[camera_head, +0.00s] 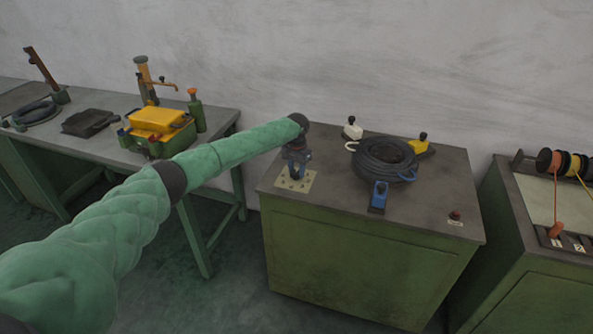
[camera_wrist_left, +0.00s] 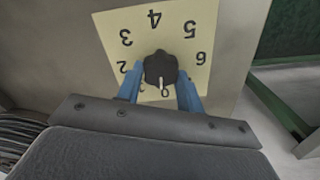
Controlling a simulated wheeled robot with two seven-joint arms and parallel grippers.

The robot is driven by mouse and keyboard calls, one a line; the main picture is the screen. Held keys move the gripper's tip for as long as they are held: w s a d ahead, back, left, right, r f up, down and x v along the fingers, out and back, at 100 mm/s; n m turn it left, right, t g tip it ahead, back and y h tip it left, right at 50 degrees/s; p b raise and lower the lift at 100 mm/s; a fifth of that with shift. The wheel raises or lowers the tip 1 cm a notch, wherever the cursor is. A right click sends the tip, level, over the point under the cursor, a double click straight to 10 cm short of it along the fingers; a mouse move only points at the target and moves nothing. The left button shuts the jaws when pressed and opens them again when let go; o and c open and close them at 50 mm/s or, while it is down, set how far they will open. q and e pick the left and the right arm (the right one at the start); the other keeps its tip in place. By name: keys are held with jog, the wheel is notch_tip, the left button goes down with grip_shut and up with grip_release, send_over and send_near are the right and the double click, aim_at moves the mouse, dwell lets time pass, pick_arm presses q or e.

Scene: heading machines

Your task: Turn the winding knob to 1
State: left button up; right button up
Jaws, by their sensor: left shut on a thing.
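The winding knob (camera_wrist_left: 160,67) is a dark, lobed knob in the middle of a pale yellow dial plate (camera_wrist_left: 203,30) with black numbers. In the left wrist view, 2, 3, 4, 5 and 6 show around it and a 0 shows just below it. Its white pointer mark is at the lower edge, toward the 0. I cannot make out the 1, which may be behind a finger. My left gripper (camera_head: 296,170) is over the plate (camera_head: 283,184) on the green cabinet, its blue fingers shut on the knob. The knob is hidden in the head view. My right gripper is not in view.
A workbench with a yellow-green box (camera_head: 158,120) stands left; a spool machine (camera_head: 556,160) stands right.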

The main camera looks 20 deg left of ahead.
aim_at(297, 172)
pick_arm(q)
jog(key=shift+m, duration=1.2)
jog(key=shift+d+m+b, duration=0.1)
jog(key=shift+m+b, duration=0.35)
jog(key=shift+m, duration=2.15)
jog(key=shift+r, duration=0.1)
jog(key=o, duration=1)
jog(key=shift+r+b, duration=0.25)
jog(key=shift+b, duration=0.15)
jog(key=shift+s+r+b, duration=0.1)
jog(key=shift+r+b, duration=1.05)
jog(key=shift+r, duration=2.45)
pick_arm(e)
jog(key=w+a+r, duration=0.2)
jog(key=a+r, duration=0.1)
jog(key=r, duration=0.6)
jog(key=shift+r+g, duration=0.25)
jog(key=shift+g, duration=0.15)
